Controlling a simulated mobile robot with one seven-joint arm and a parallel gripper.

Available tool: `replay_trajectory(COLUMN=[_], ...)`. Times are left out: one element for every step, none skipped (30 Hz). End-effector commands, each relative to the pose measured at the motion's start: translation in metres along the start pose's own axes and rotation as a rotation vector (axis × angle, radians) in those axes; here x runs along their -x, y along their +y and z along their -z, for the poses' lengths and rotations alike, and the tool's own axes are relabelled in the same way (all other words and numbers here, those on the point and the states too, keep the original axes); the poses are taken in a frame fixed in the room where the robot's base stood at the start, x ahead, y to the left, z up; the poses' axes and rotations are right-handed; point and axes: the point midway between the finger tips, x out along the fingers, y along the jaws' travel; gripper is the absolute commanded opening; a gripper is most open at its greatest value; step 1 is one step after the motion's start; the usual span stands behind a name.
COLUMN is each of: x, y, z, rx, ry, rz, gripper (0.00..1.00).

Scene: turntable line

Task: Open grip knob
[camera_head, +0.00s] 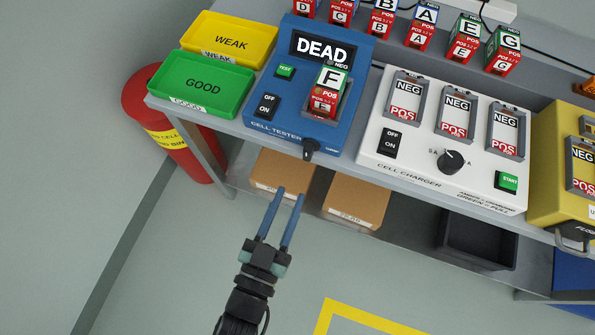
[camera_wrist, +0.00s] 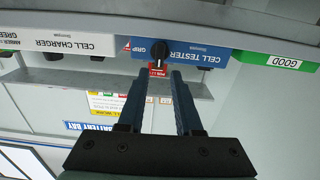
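The grip knob (camera_head: 310,149) is a small black knob on the front edge of the blue cell tester (camera_head: 262,88). It also shows in the wrist view (camera_wrist: 160,50), with GRIP printed beside it. A cell marked F (camera_head: 329,82) stands in the tester's bay, and the display reads DEAD. My gripper (camera_head: 290,192) is in front of and below the knob, apart from it. Its two blue fingers are spread with an empty gap between them. In the wrist view the fingertips (camera_wrist: 157,72) point at the knob, which lies just past the gap.
A green GOOD tray (camera_head: 235,107) and yellow WEAK tray (camera_head: 265,40) are left of the tester. A white cell charger (camera_head: 400,160) is to the right. Cardboard boxes (camera_head: 357,180) and a dark bin (camera_head: 480,230) sit below.

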Motion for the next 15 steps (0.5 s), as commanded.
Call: replay_trajectory(x=[0.011, 0.015, 0.021, 0.025, 0.029, 0.032, 0.034, 0.036, 0.038, 0.039, 0.039, 0.04, 0.04, 0.04, 0.04], y=[-0.001, 0.0, 0.0, 0.0, -0.001, 0.0, 0.0, 0.0, 0.0, 0.0, 0.0, 0.0, 0.0, 0.0, 0.0], z=[-0.001, -0.001, -0.001, -0.001, -0.001, 0.0, 0.0, 0.0, 0.0, 0.0, 0.0, 0.0, 0.0, 0.0, 0.0], rx=[0.0, 0.0, 0.0, 0.0, 0.0, 0.0, 0.0, 0.001, 0.001, 0.001, 0.001, 0.001, 0.001, 0.001, 0.001], ry=[-0.003, -0.003, -0.002, -0.001, -0.002, -0.001, 0.0, 0.0, 0.0, 0.0, 0.0, 0.0, 0.0, 0.001, 0.001], rz=[0.002, 0.001, 0.001, 0.001, 0.001, 0.001, 0.0, 0.0, 0.0, 0.0, 0.0, 0.0, 0.0, -0.001, -0.001], gripper=[0.34, 0.34, 0.34, 0.34, 0.34, 0.34, 0.34, 0.34, 0.34, 0.34, 0.34, 0.34, 0.34, 0.34, 0.34])
